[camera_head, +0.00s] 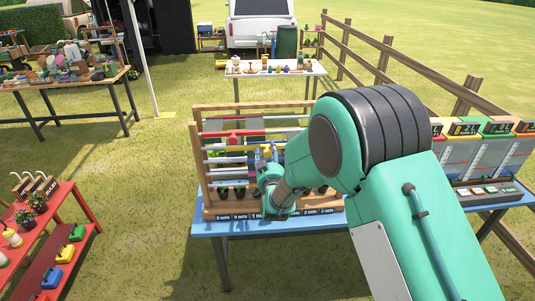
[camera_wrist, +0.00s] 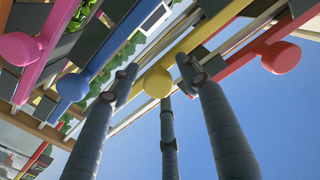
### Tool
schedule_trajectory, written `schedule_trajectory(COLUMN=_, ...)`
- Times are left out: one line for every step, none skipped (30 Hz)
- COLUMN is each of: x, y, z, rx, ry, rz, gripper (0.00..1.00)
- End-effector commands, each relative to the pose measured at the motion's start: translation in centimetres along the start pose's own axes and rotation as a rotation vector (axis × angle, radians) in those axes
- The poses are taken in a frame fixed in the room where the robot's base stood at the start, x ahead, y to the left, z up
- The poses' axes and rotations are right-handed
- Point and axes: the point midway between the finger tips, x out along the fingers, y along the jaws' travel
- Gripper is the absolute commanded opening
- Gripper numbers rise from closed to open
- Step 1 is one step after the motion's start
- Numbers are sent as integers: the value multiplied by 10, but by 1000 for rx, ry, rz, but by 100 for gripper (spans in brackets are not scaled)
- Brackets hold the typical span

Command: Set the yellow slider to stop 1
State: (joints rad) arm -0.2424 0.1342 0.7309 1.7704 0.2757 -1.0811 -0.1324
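The yellow slider shows in the wrist view as a yellow bar with a round yellow knob (camera_wrist: 157,82). My gripper (camera_wrist: 160,82) has three dark fingers spread around the knob. The left and right fingers stand apart from it; the middle finger's tip overlaps it in the picture, and I cannot tell whether it touches. In the head view my gripper (camera_head: 267,162) is at the front of a wooden rack (camera_head: 196,150) of horizontal rods, with a bit of yellow beside it. A strip of stop labels (camera_head: 235,217) runs along the rack's foot, partly hidden by my arm.
Neighbouring sliders have a red knob (camera_wrist: 281,57), a blue knob (camera_wrist: 73,86) and a pink knob (camera_wrist: 20,48). The rack stands on a blue table (camera_head: 290,224). Coloured boxes (camera_head: 497,127) stand to the right. Red shelves (camera_head: 68,215) are at the left, with open grass between.

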Motion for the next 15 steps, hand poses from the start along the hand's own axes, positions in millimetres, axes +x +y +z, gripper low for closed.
schedule_trajectory(x=0, y=0, z=0, rx=0, ry=0, rz=0, gripper=35)
schedule_trajectory(x=0, y=0, z=0, rx=0, ry=0, rz=0, gripper=29)
schedule_trajectory(x=0, y=0, z=0, rx=0, ry=0, rz=0, gripper=21)
schedule_trajectory(x=0, y=0, z=0, rx=0, ry=0, rz=0, gripper=15)
schedule_trajectory(x=0, y=0, z=0, rx=0, ry=0, rz=0, gripper=9)
schedule_trajectory(x=0, y=0, z=0, rx=0, ry=0, rz=0, gripper=1)
schedule_trajectory(x=0, y=0, z=0, rx=0, ry=0, rz=0, gripper=0)
schedule_trajectory(x=0, y=0, z=0, rx=0, ry=1, rz=0, gripper=0)
schedule_trajectory(x=0, y=0, z=-1, rx=0, ry=1, rz=0, gripper=0)
schedule_trajectory(x=0, y=0, z=-1, rx=0, ry=1, rz=0, gripper=0)
schedule_trajectory(x=0, y=0, z=-1, rx=0, ry=1, rz=0, gripper=0)
schedule_trajectory(x=0, y=-1, z=-1, rx=0, ry=2, rz=-1, gripper=0)
schedule_trajectory(x=0, y=-2, z=-1, rx=0, ry=2, rz=-1, gripper=0)
schedule_trajectory(x=0, y=-4, z=-1, rx=0, ry=2, rz=-1, gripper=0)
schedule_trajectory(x=0, y=-8, z=-1, rx=0, ry=3, rz=-2, gripper=0)
